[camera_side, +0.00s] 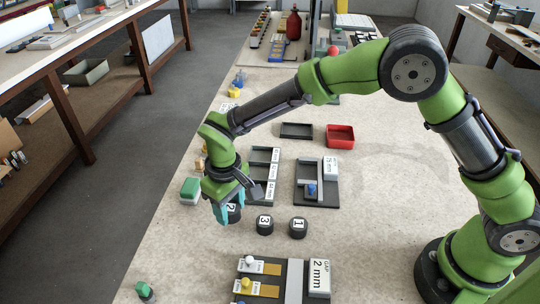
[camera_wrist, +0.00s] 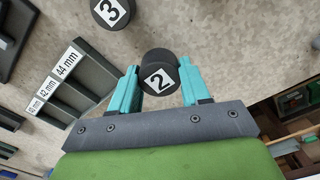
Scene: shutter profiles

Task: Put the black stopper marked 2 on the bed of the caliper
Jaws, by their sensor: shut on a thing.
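The black stopper marked 2 (camera_wrist: 158,78) is between the teal fingers of my gripper (camera_wrist: 160,92), its label facing the wrist camera. In the side view the stopper (camera_side: 234,213) is partly hidden by my gripper (camera_side: 227,208); I cannot tell whether it touches the table. A dark-based device (camera_side: 318,196) with a grey block, a blue piece and a white "mm" label stands to the right; it looks like the caliper. Black stoppers marked 3 (camera_side: 265,224) and 1 (camera_side: 298,228) stand upright right of my gripper. Stopper 3 also shows in the wrist view (camera_wrist: 112,12).
A grey tray (camera_side: 249,188) with compartments labelled in mm lies behind my gripper. A "GAP 2 mm" device (camera_side: 293,283) with knobs is at the front. A red box (camera_side: 340,137), a black tray (camera_side: 297,130) and a green-topped block (camera_side: 190,189) stand around.

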